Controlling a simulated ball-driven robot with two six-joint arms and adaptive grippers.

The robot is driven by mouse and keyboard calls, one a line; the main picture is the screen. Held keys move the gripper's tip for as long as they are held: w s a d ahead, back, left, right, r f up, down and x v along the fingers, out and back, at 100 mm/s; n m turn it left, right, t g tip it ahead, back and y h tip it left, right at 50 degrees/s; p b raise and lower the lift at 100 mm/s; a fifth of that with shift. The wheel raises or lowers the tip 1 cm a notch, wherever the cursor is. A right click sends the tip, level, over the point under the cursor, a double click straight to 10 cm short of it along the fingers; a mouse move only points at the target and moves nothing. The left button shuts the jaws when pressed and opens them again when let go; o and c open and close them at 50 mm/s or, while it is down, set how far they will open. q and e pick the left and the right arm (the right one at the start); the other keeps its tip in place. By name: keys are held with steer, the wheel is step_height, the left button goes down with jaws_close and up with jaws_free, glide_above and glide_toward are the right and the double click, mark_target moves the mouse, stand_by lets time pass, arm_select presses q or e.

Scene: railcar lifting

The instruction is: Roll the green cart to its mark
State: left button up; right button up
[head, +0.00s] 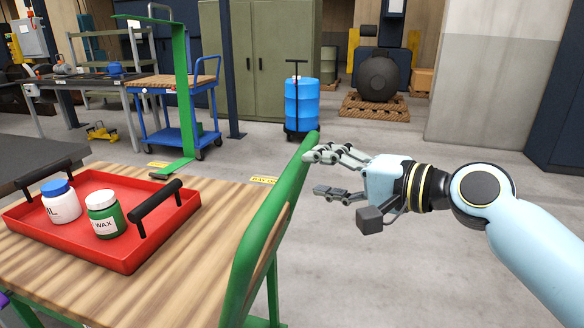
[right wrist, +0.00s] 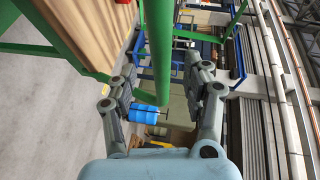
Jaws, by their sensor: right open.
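The green cart has a wood-grain top (head: 195,255) and a tall green handle (head: 262,230) at its right side. A red tray (head: 130,258) stands on the top, holding a white jar with a blue lid (head: 61,203) and a green jar labelled WAX (head: 104,216). My right gripper (head: 326,173) is open, its fingers pointing left at the handle's upper end. In the right wrist view, the green handle bar (right wrist: 161,50) runs between the open fingers (right wrist: 163,95); I cannot tell whether they touch it. My left gripper is out of view.
Yellow floor labels (head: 264,180) lie beyond the cart; the lettering is partly hidden. A green post (head: 183,95) with a flat foot stands there. Behind are a blue cart (head: 178,115), a blue drum (head: 302,103) and a green cabinet (head: 258,60). Grey floor is clear to the right.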

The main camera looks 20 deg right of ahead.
mark_target(302, 170)
steer(key=x, duration=0.6)
steer(key=shift+w+a+f, duration=0.1)
steer(key=shift+w, duration=0.1)
jaws_close()
